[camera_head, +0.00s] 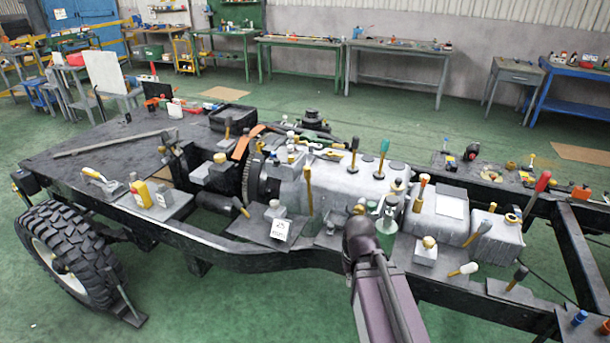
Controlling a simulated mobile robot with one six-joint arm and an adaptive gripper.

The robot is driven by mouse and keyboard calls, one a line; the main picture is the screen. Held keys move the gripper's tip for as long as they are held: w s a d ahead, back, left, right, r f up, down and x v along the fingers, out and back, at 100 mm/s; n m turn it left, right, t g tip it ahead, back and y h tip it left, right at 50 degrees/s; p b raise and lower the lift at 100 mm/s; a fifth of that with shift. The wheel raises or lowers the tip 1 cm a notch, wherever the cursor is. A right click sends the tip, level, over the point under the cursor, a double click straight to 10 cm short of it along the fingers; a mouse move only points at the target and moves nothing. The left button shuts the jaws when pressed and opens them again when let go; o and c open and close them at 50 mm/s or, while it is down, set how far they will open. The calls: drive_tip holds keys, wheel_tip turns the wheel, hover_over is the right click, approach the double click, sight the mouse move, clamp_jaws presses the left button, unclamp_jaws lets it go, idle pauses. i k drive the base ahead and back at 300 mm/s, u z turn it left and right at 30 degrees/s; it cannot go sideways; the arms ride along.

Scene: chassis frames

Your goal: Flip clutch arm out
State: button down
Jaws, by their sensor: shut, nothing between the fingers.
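My arm rises from the bottom edge, and my gripper (358,226) is its dark far end, seen from behind over the near frame rail. It looks shut, with nothing seen in it; its fingertips are hard to make out. Beyond it lies the grey gearbox casing (335,197), with a round dark clutch housing (262,180) at its left end. Several levers stand on and around the casing. A dark handle (241,207) sticks out beside the housing's near side. I cannot tell which lever is the clutch arm.
The black chassis frame (290,260) runs across the view, with a wheel (68,255) at the left. A yellow bottle (141,192) and a white-marked block (281,229) stand near the front.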

sight(308, 174)
drive_tip(key=u, duration=0.05)
drive_tip(key=i, duration=0.85)
drive_tip(key=u, duration=0.75)
